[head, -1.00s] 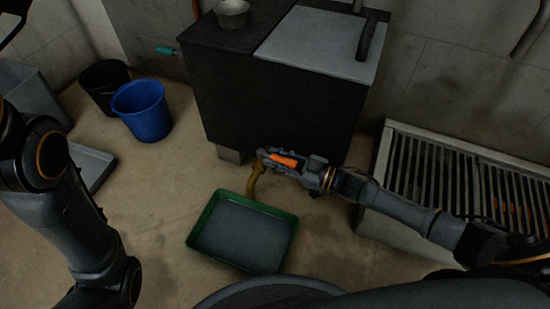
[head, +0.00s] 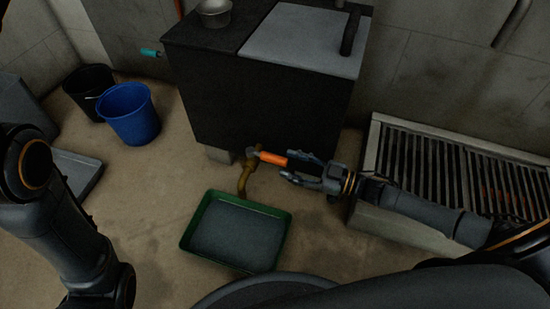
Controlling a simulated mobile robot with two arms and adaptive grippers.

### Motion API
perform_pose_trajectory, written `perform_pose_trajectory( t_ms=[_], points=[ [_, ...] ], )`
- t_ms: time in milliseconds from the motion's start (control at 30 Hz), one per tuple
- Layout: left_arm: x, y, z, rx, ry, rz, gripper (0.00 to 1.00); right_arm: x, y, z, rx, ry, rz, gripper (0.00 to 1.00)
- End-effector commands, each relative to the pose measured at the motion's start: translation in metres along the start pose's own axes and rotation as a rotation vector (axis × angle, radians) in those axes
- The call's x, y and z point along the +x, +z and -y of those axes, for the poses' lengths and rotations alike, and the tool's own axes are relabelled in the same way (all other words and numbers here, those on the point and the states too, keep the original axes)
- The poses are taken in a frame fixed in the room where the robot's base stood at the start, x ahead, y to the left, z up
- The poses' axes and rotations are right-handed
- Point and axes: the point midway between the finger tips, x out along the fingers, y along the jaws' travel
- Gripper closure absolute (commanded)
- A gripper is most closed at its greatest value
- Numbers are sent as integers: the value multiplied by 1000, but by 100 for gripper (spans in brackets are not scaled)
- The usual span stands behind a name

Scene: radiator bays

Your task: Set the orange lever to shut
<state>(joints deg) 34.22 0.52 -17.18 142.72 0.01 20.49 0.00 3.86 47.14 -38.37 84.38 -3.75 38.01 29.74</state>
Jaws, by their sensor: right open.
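The orange lever (head: 272,158) sits on the brass tap (head: 245,178) low at the front of the dark cabinet (head: 262,105). It points to the right, across the tap's outlet, and lies roughly level. My right gripper (head: 287,165) is open, just right of the lever's free end, with its fingers apart. I cannot tell whether a finger touches the lever. My left arm shows at the left edge, but its gripper is out of view.
A green tray (head: 190,240) with dark liquid lies below the tap. A blue bucket (head: 128,115) and a black bucket (head: 88,85) stand at the left. A teal-handled valve (head: 150,52) is on the wall. A slatted radiator (head: 378,160) stands at the right.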

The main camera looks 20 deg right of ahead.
Motion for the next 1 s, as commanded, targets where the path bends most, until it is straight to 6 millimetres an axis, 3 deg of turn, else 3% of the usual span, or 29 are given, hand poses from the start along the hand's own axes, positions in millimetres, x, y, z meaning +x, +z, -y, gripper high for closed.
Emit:
perform_pose_trajectory(
  t_ms=[100,300,1000],
  points=[
    [0,0,0,0,1,0,60,-22,1,0,2,0,3,53],
    [0,0,0,0,1,-1,60,-39,0,0,0,-1,-1,53],
    [0,0,0,0,1,-1,60,-41,0,0,0,0,-1,53]
  ],
)
